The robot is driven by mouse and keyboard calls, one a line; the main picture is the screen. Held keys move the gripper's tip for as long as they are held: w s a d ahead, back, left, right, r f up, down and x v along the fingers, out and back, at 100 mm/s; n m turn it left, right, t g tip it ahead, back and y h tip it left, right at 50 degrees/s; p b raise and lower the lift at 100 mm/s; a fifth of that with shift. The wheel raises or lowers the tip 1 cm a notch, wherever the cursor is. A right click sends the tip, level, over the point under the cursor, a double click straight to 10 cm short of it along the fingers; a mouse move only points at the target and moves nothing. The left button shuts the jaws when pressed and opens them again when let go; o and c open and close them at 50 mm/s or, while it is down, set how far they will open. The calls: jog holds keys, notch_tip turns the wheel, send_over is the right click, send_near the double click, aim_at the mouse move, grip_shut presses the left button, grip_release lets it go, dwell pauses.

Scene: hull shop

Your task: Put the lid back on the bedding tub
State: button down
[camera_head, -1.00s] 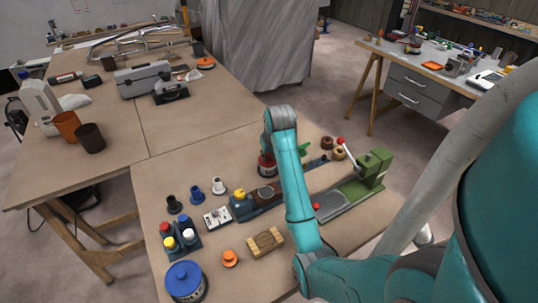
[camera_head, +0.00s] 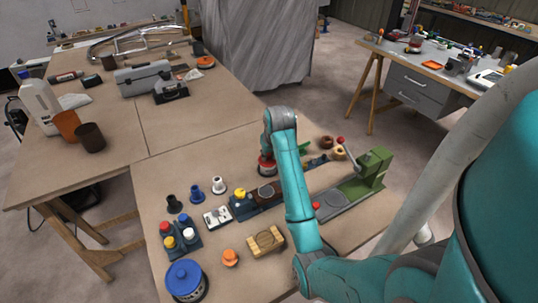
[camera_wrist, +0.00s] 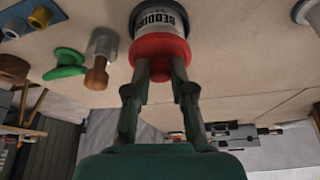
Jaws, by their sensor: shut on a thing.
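The bedding tub (camera_wrist: 158,20), with a white label reading "BEDDIN…", shows at the top of the wrist view. The red lid (camera_wrist: 160,48) is against the tub's mouth and looks about in line with it; I cannot tell whether it is fully seated. My gripper (camera_wrist: 163,72) is shut on the lid, its fingers at the lid's raised middle. In the head view the red lid (camera_head: 267,160) shows beside the end of my arm, which hides the gripper and part of the tub.
A green hand press (camera_head: 365,185) stands right of my arm. A wooden block (camera_head: 266,241), an orange knob (camera_head: 230,257) and a blue-lidded tub (camera_head: 186,281) stand nearer.

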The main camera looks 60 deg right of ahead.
jog(key=shift+c, duration=2.2)
grip_release()
grip_shut()
jog(key=shift+f, duration=0.15)
